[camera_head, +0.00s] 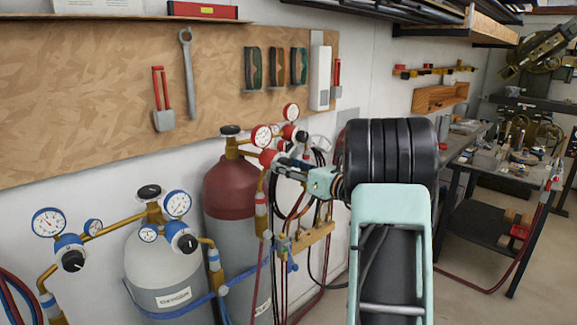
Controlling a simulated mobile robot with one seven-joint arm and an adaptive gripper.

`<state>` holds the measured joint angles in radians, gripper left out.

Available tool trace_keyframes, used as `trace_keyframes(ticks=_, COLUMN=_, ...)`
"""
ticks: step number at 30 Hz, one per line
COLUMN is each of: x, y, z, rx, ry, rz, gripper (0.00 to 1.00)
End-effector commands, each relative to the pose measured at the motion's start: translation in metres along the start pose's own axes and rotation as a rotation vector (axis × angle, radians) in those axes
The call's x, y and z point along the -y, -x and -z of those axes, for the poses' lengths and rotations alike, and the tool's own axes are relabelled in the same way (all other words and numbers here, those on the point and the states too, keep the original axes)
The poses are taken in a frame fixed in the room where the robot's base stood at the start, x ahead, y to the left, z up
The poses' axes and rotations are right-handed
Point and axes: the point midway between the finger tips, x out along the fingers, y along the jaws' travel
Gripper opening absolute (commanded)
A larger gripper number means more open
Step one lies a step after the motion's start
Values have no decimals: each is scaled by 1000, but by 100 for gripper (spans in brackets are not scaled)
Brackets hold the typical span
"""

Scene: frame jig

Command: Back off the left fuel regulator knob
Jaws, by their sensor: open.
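The maroon-topped fuel cylinder (230,185) stands left of my arm, with red-trimmed gauges and red regulators on its top fitting. The left fuel regulator (268,158) is a red body below a round gauge (262,136). My gripper (283,163) reaches in from the right, its dark fingers right at the front of this regulator. The fingers are open and cover the left knob, so I cannot tell whether they touch it. The right fuel regulator (290,132) is just behind and above, with its dark knob showing.
A grey oxygen cylinder (160,262) with blue regulators and black knobs stands at the left. Red and dark hoses hang below my gripper beside a wooden block (313,237). A workbench (480,150) stands at the right.

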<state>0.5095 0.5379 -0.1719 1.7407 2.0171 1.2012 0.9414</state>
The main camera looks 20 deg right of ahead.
Motion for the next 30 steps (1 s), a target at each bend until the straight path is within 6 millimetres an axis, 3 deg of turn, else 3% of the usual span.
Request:
trace_keyframes(ticks=6, x=0, y=0, z=0, rx=0, ry=0, rz=0, gripper=45)
trace_keyframes(ticks=17, x=0, y=0, z=0, rx=0, ry=0, rz=0, gripper=6)
trace_keyframes(ticks=30, x=0, y=0, z=5, rx=2, ry=109, rz=-1, gripper=6)
